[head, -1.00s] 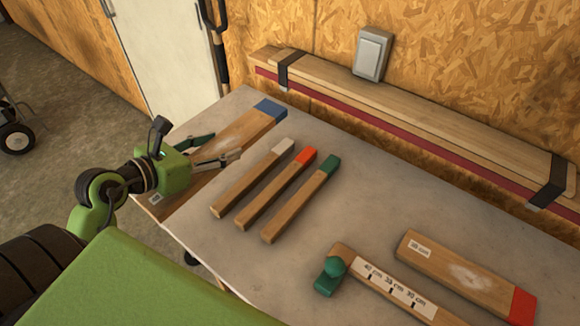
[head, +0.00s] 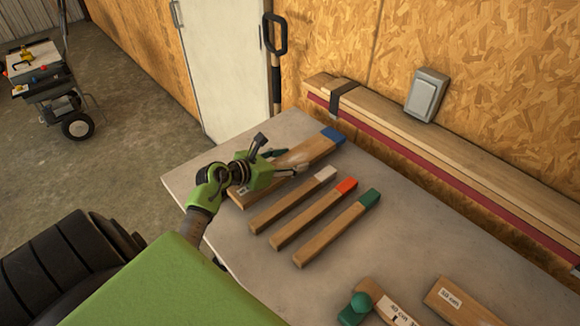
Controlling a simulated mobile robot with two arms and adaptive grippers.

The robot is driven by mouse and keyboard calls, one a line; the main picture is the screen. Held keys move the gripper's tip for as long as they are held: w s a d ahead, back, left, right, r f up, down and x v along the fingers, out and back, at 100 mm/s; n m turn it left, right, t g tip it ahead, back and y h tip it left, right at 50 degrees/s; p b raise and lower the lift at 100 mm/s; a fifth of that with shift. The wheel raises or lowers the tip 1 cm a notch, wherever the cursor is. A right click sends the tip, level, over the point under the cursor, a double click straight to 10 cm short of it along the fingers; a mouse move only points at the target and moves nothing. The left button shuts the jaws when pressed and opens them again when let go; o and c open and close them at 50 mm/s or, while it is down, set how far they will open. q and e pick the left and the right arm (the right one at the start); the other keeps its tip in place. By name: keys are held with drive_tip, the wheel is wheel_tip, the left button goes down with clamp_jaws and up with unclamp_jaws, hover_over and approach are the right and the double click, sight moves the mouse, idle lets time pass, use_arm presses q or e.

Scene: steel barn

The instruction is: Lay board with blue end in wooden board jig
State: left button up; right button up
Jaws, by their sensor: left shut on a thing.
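The board with the blue end (head: 309,152) is at the far left part of the table, its blue end pointing to the back right. My left gripper (head: 291,164) is shut on it, with the fingers across its width and partly hiding its middle. I cannot tell whether the board touches the table or is just above it. A wooden piece with a green knob and a label of centimetre lengths (head: 401,315), perhaps the jig, is cut off at the bottom edge. My right gripper is not in view.
Sticks with white (head: 291,202), red (head: 312,215) and green (head: 335,230) ends lie side by side, right of the held board. A labelled board (head: 456,303) is at the lower right. Strapped planks (head: 440,158) run along the wall. The table (head: 430,235) is clear right of the sticks.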

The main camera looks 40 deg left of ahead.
use_arm(q)
drive_tip(key=shift+f, duration=1.4)
drive_tip(key=shift+f, duration=0.2)
drive_tip(key=o, duration=1.4)
drive_tip(key=shift+c, duration=0.2)
